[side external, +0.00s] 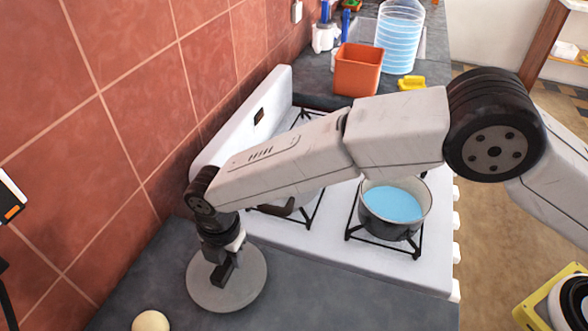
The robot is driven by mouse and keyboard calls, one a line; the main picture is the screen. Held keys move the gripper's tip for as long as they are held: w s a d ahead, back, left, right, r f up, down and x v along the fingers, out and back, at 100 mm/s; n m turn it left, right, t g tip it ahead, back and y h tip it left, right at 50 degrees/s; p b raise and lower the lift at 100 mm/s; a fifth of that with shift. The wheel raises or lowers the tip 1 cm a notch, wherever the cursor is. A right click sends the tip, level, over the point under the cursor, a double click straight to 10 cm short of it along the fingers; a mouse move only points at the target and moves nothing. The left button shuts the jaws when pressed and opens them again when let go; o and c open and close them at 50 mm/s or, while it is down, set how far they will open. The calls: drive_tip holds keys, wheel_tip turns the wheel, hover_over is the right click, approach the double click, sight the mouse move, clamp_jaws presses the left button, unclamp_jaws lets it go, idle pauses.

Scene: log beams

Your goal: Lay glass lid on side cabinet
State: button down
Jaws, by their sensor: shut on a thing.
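My gripper (222,272) points down over the dark counter at the lower left and is shut on the glass lid (205,293). The lid is a round, flat, greyish disc, and the gripper holds it near its middle. It is over or on the dark cabinet top (330,306) in front of the stove; I cannot tell whether it touches the surface. The knob or part between the fingers is mostly hidden by the gripper.
A pale round object (151,321) lies near the lid. A tiled wall (90,130) bounds the left. The counter right of the lid is clear.

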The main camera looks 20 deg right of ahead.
drive_tip(key=shift+f, duration=0.2)
drive_tip(key=shift+c, duration=2)
unclamp_jaws()
drive_tip(key=shift+f, duration=0.1)
wheel_tip(320, 180, up, 12)
drive_tip(key=shift+r, duration=0.2)
